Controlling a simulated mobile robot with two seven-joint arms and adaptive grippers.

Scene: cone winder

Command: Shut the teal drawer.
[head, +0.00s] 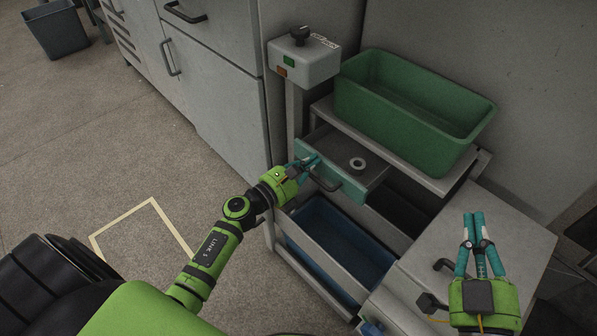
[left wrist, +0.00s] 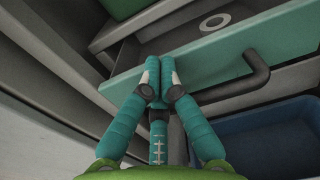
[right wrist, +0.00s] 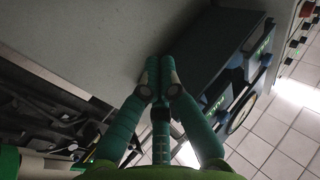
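The teal drawer (head: 348,187) is pulled out from under the shelf, with a grey ring (head: 357,163) lying inside. Its teal front and dark bar handle (head: 323,184) show in the head view. The teal front (left wrist: 225,57) and handle (left wrist: 255,78) also show in the left wrist view. My left gripper (head: 312,160) is shut and empty, its fingertips at the drawer front beside the handle, not around it. Whether they touch cannot be told. My right gripper (head: 474,215) is shut and empty, above the grey cabinet at the right.
A green bin (head: 405,110) stands on the shelf above the drawer. Below, a lower drawer with a blue bin (head: 335,240) is also out. A control box (head: 303,60) on a post stands left of the shelf. Open floor lies at the left.

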